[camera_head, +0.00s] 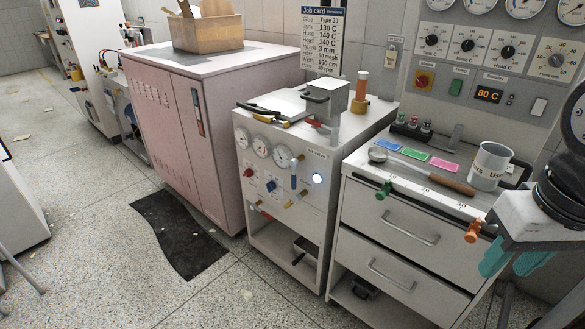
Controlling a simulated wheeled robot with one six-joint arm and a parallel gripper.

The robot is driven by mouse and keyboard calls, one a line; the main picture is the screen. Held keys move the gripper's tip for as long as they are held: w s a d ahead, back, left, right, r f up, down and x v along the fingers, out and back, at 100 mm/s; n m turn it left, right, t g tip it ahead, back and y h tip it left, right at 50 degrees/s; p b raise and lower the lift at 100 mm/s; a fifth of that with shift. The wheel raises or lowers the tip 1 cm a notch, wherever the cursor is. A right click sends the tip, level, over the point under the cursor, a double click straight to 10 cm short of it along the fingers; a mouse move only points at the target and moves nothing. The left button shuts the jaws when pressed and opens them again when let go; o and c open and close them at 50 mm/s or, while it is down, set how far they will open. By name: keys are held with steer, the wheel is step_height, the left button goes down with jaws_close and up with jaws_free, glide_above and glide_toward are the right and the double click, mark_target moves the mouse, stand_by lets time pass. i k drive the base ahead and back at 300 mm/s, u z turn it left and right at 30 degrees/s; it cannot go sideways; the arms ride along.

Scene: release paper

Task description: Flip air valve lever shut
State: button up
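The grey-white cabinet (283,222) in the middle has a front panel with gauges and small valves. A blue lever (294,183) hangs about upright at the right part of this panel. A brass valve with a yellow handle (296,200) sits just below it, and another brass fitting (297,160) is above. A small red handle (264,213) is at the lower left. I cannot tell which of these is the air valve lever. My gripper (511,263), with teal fingertips, is at the far right, well apart from the panel. Its finger gap is unclear.
A drawer unit (410,233) stands between the panel and my gripper, with a mug (489,165), a wooden-handled tool (452,184) and coloured cards (415,154) on top. A green clamp (384,189) juts from its edge. Open floor (130,270) lies at the left front.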

mark_target(294, 162)
steer(key=u, duration=2.75)
steer(key=i, duration=0.55)
steer(key=z, duration=2.05)
steer(key=k, duration=0.6)
steer(key=u, duration=0.3)
steer(key=i, duration=1.45)
steer(key=z, duration=0.45)
